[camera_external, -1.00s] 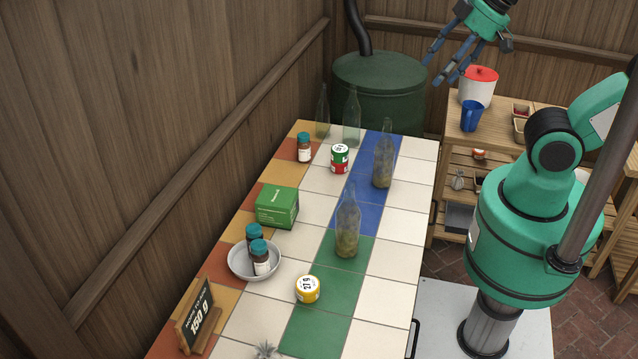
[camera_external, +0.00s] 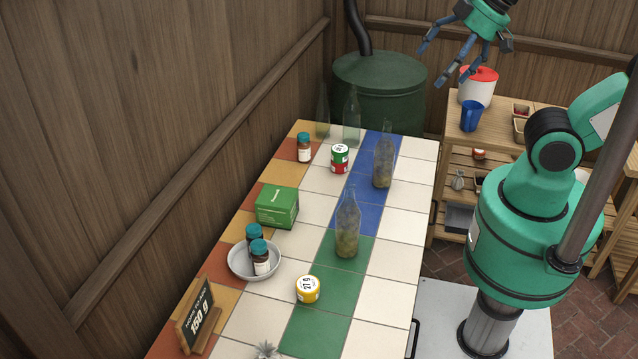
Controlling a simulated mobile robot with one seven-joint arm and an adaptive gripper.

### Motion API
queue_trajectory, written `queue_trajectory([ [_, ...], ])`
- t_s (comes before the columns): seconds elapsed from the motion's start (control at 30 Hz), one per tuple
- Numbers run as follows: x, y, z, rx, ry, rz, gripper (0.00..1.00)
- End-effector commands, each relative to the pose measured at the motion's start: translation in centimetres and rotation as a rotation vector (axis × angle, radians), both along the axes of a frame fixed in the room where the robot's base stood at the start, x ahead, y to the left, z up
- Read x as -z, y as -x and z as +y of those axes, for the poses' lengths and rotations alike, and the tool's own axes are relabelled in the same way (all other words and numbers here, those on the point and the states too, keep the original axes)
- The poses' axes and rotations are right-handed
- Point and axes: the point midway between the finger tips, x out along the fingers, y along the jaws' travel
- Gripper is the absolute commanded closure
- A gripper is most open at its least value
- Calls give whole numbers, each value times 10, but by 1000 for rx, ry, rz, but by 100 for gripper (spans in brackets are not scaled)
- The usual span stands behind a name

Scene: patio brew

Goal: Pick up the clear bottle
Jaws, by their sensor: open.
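Several glass bottles stand upright on the tiled table. Two empty see-through bottles are at the far end, a left one (camera_external: 322,114) and a right one (camera_external: 352,120). A bottle with brownish contents (camera_external: 383,165) stands on the blue tiles, and a similar bottle (camera_external: 347,230) stands on the green tiles nearer the camera. I cannot tell which one the task calls the clear bottle. My gripper (camera_external: 446,66) is at the top of the picture, high beyond the far right corner of the table. Its fingers are spread and empty, apart from all the bottles.
On the table (camera_external: 395,258) are a green box (camera_external: 277,208), a bowl (camera_external: 234,268) holding two brown jars, a yellow tin (camera_external: 307,290), a green-red tin (camera_external: 340,158), a brown jar (camera_external: 304,148) and a sign (camera_external: 196,317). Shelving (camera_external: 490,97) stands right. The table's right edge is clear.

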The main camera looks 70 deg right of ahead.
Motion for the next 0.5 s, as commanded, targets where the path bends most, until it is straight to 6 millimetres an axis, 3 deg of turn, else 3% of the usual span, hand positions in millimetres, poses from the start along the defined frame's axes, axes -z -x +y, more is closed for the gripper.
queue_trajectory([
  [0.23, -10, -1, 0, 0, 0, -2, 3],
  [0.47, -54, -1, 0, 0, 0, -4, 3],
  [0.5, -49, -1, -2, 20, -12, 12, 3],
])
